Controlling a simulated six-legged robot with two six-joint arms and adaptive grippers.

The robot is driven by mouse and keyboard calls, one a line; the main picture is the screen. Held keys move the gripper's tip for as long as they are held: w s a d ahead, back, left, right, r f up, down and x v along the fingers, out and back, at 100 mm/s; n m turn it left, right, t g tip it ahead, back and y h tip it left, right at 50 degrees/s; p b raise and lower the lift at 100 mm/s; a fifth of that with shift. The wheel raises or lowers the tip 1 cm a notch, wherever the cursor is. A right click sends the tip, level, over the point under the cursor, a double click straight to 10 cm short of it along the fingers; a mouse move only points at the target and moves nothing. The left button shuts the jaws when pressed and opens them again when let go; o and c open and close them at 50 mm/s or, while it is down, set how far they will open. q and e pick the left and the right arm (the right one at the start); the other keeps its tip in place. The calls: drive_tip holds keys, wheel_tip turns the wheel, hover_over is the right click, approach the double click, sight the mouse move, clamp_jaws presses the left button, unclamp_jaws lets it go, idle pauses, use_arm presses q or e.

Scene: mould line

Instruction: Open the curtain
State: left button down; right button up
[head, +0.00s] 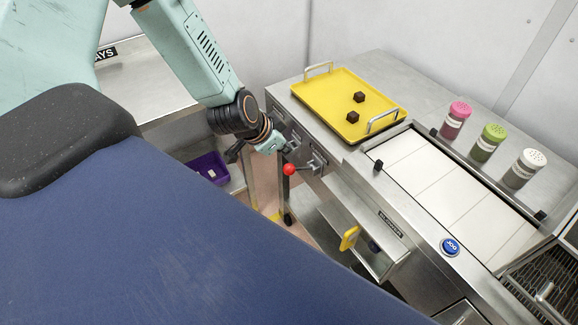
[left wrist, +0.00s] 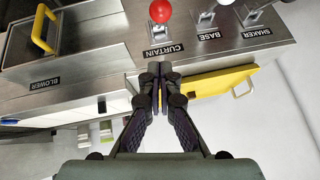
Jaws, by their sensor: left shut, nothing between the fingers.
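The curtain lever has a red ball knob (head: 289,169) at the machine's front edge. In the left wrist view the red knob (left wrist: 160,12) stands at the top, above a label reading CURTAIN (left wrist: 163,50). My left gripper (left wrist: 159,72) is shut and empty, its fingertips just below that label in the picture. In the head view my left gripper (head: 287,147) is at the front panel, close above the knob and apart from it; its fingers are mostly hidden. I cannot tell whether the fingertips touch the panel. My right gripper is in neither view. No curtain can be made out.
Levers labelled BASE (left wrist: 206,18) and SHAKER (left wrist: 250,12) stand beside the curtain lever. A yellow tray (head: 320,96) with two dark cubes lies on the top. A drawer with a yellow handle (head: 350,238) is below. Several shakers and a blue button (head: 450,246) are at the right.

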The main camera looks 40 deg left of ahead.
use_arm(q)
drive_tip(key=b, duration=0.3)
hover_over(290, 166)
drive_tip(key=d, duration=0.1)
drive_tip(key=f, duration=0.4)
drive_tip(key=shift+s+f, duration=0.3)
drive_tip(key=shift+f, duration=0.1)
drive_tip(key=shift+s+a+f, duration=0.1)
drive_tip(key=shift+a+f, duration=0.1)
drive_tip(key=shift+f, duration=1.15)
drive_tip(key=shift+s+a+f, duration=0.15)
drive_tip(key=shift+s+a, duration=0.1)
drive_tip(key=shift+w+f, duration=0.1)
drive_tip(key=shift+w, duration=0.05)
drive_tip(key=shift+d, duration=0.1)
drive_tip(key=shift+f+b, duration=0.2)
drive_tip(key=shift+b, duration=0.2)
drive_tip(key=shift+s+a+f+t, duration=0.1)
drive_tip(key=shift+s+a+t, duration=0.2)
drive_tip(key=shift+s, duration=0.15)
